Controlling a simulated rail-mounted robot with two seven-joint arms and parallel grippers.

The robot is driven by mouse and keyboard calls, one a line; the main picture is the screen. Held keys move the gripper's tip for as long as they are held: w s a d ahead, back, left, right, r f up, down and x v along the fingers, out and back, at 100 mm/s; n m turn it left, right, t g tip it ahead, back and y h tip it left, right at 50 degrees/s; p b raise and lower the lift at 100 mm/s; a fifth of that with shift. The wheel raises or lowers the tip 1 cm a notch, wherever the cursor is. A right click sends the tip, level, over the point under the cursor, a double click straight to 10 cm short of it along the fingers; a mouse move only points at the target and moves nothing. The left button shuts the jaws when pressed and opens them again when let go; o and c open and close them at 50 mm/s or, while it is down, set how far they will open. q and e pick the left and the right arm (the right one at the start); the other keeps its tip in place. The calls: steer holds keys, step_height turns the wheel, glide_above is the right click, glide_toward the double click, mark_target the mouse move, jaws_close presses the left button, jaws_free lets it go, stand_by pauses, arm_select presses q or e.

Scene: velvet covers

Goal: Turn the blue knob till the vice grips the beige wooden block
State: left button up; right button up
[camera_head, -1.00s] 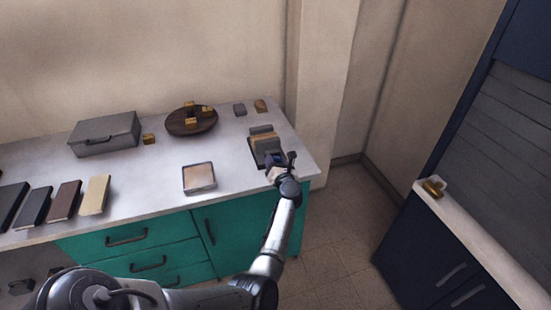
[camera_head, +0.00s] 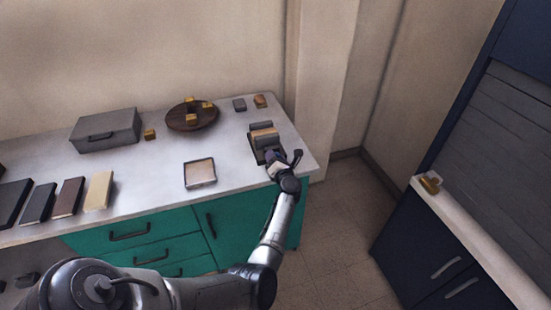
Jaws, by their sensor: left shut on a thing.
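The grey vice (camera_head: 257,148) stands near the right end of the white counter. The beige wooden block (camera_head: 264,135) sits between its jaws; whether both jaws touch it is too small to tell. My left gripper (camera_head: 276,162) is at the vice's near side, shut on the blue knob (camera_head: 269,156), which is mostly hidden by the fingers. My right gripper is not in view.
A shallow square tray (camera_head: 200,184) lies left of my gripper. A round brown board (camera_head: 180,121) with small yellow blocks, a grey box (camera_head: 105,131) and several books (camera_head: 99,190) are farther left. Small blocks (camera_head: 239,105) lie behind the vice.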

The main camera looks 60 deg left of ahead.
arm_select(q)
steer(key=shift+f, duration=0.1)
steer(key=o, duration=0.9)
steer(key=shift+s+d+r+p, duration=0.2)
steer(key=shift+d+p, duration=0.15)
steer(key=shift+d, duration=0.15)
steer(key=shift+p+v, duration=1.55)
steer(key=shift+v, duration=4.85)
steer(key=shift+f, duration=0.15)
